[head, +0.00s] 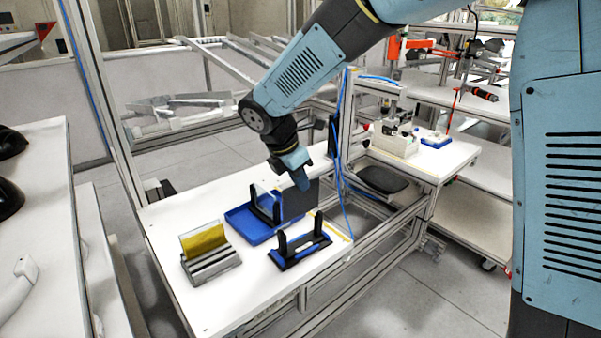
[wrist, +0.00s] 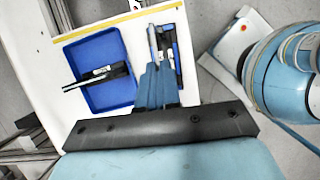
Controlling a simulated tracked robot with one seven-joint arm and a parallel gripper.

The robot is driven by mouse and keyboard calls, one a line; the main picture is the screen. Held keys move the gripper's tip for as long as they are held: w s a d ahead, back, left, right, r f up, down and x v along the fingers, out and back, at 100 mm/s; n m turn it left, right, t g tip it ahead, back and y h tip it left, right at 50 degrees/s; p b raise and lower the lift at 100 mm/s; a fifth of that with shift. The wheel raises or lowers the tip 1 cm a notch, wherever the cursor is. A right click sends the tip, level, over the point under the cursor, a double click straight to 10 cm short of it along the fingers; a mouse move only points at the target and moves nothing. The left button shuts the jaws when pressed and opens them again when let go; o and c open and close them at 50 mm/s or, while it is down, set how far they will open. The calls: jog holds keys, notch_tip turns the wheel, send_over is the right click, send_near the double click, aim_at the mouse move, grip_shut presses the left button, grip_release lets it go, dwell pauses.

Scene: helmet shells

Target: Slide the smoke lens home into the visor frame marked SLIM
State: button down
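My gripper (head: 300,182) is shut on the smoke lens (head: 303,203), a dark panel hanging below the fingers. In the wrist view my gripper (wrist: 155,82) shows the lens nearly edge-on (wrist: 152,40). One black visor frame with two uprights (head: 302,247) stands on a blue base at the table's front right; it shows just right of the lens in the wrist view (wrist: 170,52). Another black frame (head: 265,207) stands in the blue tray (head: 240,226). Both frames carry small pale labels, too small to read. The lens appears apart from both frames.
A grey slotted rack (head: 212,265) holds an amber lens (head: 203,241) at the table's front left. The white table (head: 180,215) is clear at its back left. A metal post with blue cables (head: 343,140) rises at the table's right edge.

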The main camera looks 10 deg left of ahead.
aim_at(300, 214)
jog(key=shift+f, duration=1.1)
jog(key=shift+f, duration=4)
dwell(1.2)
jog(key=c, duration=1.3)
grip_release()
jog(key=shift+o, duration=0.2)
jog(key=v, duration=1.3)
jog(key=shift+r, duration=0.3)
